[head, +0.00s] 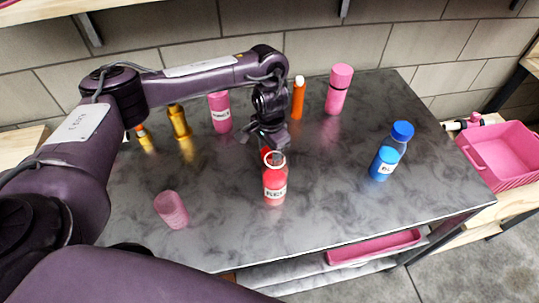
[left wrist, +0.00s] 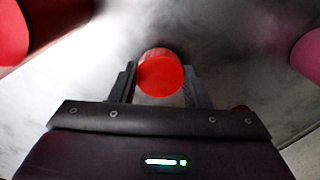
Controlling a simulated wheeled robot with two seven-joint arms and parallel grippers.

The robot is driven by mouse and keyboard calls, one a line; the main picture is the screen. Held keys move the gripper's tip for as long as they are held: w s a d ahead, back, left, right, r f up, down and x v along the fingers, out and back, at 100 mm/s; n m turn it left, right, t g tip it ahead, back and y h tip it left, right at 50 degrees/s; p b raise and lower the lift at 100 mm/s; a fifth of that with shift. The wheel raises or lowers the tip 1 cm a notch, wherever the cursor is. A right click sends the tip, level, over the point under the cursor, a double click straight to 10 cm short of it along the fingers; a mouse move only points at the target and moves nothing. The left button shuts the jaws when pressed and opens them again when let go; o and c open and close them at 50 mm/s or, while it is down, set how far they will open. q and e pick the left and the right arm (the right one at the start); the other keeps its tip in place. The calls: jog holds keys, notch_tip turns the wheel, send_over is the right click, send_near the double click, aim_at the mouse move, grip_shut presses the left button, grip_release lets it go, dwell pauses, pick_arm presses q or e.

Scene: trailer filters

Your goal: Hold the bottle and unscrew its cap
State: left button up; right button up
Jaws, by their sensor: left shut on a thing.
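The red bottle (head: 275,183) stands upright on the grey marbled table, with a white label on its front and a pale ring at its mouth. My left gripper (head: 266,148) hangs just behind and above the bottle's mouth. In the left wrist view, my left gripper (left wrist: 160,80) is shut on a round red cap (left wrist: 160,72), one finger on each side. The cap appears to be off the bottle. A red body (left wrist: 40,25) at the upper left of the wrist view looks like the bottle, apart from the cap. My right gripper is not in view.
Behind stand a pink bottle (head: 220,114), an orange bottle (head: 298,99), a tall pink bottle (head: 339,91) and a yellow bottle (head: 180,122). A blue bottle (head: 399,138) stands right; a pink cup (head: 172,210) is front left. A pink crate (head: 500,178) lies beyond the table's right edge.

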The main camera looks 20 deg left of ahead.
pick_arm(q)
jog(key=shift+f, duration=0.75)
jog(key=shift+f, duration=0.1)
jog(key=o, duration=1.1)
notch_tip(320, 180, up, 12)
jog(key=p, duration=0.3)
jog(key=shift+r+p, duration=0.2)
jog(key=shift+p, duration=0.15)
